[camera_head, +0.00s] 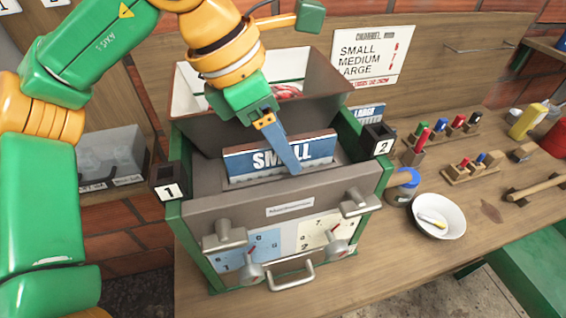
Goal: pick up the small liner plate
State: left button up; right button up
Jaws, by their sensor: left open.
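My left gripper (294,170) reaches down from above, and one blue finger crosses in front of the right part of the plate's lettering. The jaws are open. The other finger is hidden or hard to make out, so I cannot tell whether the plate lies between the fingers. My right gripper is not in view.
Posts marked 1 (169,186) and 2 (378,141) flank the plate. The hopper (330,75) rises behind it. A "LARGE" plate (366,112) is partly visible at back right. A white bowl (439,216), a jar (403,190) and peg racks (471,170) stand on the bench to the right.

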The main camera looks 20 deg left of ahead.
pick_arm(q)
jog(key=shift+s, duration=0.5)
jog(key=shift+w+f+b, duration=0.1)
jog(key=shift+b, duration=0.2)
jog(key=shift+w, duration=0.2)
jog(key=shift+s, duration=0.15)
grip_shut()
dwell(0.8)
